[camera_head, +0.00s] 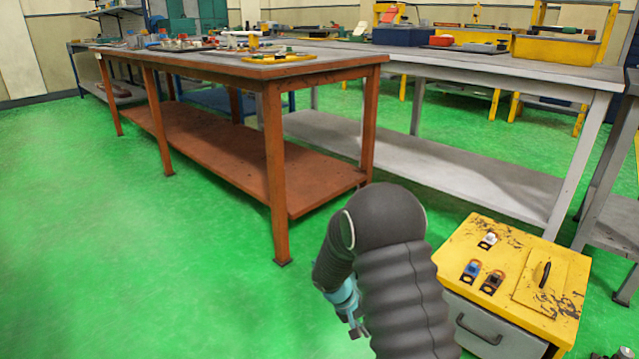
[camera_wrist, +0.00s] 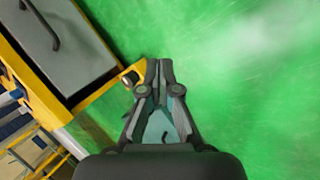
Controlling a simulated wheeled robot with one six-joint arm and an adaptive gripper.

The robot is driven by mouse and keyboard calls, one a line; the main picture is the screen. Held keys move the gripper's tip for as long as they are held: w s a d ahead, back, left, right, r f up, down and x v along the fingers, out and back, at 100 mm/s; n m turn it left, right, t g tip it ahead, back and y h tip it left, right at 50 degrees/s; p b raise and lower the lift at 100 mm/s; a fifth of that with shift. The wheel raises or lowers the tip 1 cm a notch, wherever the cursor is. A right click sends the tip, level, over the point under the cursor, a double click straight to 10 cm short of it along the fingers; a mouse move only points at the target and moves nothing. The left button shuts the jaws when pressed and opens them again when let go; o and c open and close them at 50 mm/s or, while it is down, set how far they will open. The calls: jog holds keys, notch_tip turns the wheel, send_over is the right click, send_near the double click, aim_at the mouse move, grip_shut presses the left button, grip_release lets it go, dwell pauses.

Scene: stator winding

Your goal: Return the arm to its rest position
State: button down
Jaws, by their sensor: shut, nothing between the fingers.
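My gripper (camera_wrist: 159,70) shows in the wrist view with its two fingertips together, shut and empty, pointing over the green floor. In the head view my gripper (camera_head: 355,327) is partly hidden behind my dark, ribbed arm, which is bent at the lower middle of the picture. The gripper hangs low there, left of the yellow cabinet, and appears to touch nothing.
A yellow-topped cabinet (camera_head: 507,262) with several small parts on top stands to the right of my arm; its edge (camera_wrist: 100,93) lies left of my gripper in the wrist view. A brown workbench (camera_head: 240,68) and a grey workbench (camera_head: 480,68) stand ahead. Green floor is free at left.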

jog(key=s+d+r+t+y+p, duration=0.1)
jog(key=s+r+t+y+p, duration=0.1)
jog(key=s+r, duration=0.7)
jog(key=s+d+r+m+t+y+p, duration=0.1)
jog(key=s+r+p, duration=0.3)
jog(key=s+r, duration=0.6)
jog(key=s+d+r+t+y+p, duration=0.1)
jog(key=s+r, duration=0.8)
jog(key=r, duration=1.4)
jog(key=shift+s+d+m+t+y+p, duration=0.2)
jog(key=shift+m+t+y+p, duration=0.1)
jog(key=shift+t+y+p, duration=0.55)
